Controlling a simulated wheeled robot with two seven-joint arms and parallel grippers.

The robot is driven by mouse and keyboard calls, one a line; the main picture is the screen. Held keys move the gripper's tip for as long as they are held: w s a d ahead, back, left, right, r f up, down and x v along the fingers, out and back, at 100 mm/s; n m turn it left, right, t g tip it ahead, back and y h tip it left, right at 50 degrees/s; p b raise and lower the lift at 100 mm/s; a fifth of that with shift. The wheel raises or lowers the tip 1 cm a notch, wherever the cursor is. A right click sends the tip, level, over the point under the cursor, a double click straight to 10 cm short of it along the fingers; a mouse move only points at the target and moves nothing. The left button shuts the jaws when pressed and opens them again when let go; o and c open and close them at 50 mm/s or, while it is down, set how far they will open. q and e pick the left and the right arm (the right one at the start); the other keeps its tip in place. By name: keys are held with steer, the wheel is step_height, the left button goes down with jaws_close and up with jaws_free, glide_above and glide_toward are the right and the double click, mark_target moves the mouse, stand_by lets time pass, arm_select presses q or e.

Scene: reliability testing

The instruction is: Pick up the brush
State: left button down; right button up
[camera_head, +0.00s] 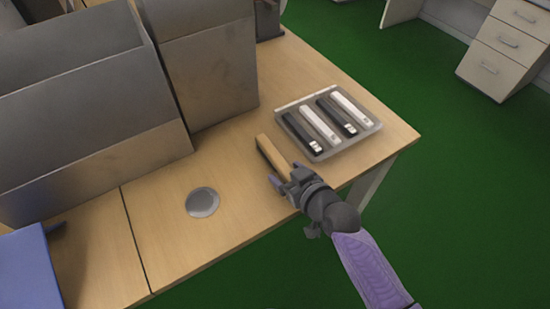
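The brush, seen as a light wooden bar (270,153), lies on or just above the wooden desk (245,210), left of the tray. My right gripper (286,178) is at its near end, with a finger on each side of it. The picture is too small to show whether the fingers press on the brush or stand apart from it. The brush's near end is partly hidden by the gripper. My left gripper is not in view.
A grey tray (319,154) with black and white devices lies right of the brush. Large grey metal boxes (80,120) stand on the left and back. A round grey disc (202,202) and a blue object (28,268) are at the left. The desk's right edge is close.

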steer(key=c, duration=0.9)
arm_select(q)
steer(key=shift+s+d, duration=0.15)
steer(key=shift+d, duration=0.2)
arm_select(e)
jaws_close()
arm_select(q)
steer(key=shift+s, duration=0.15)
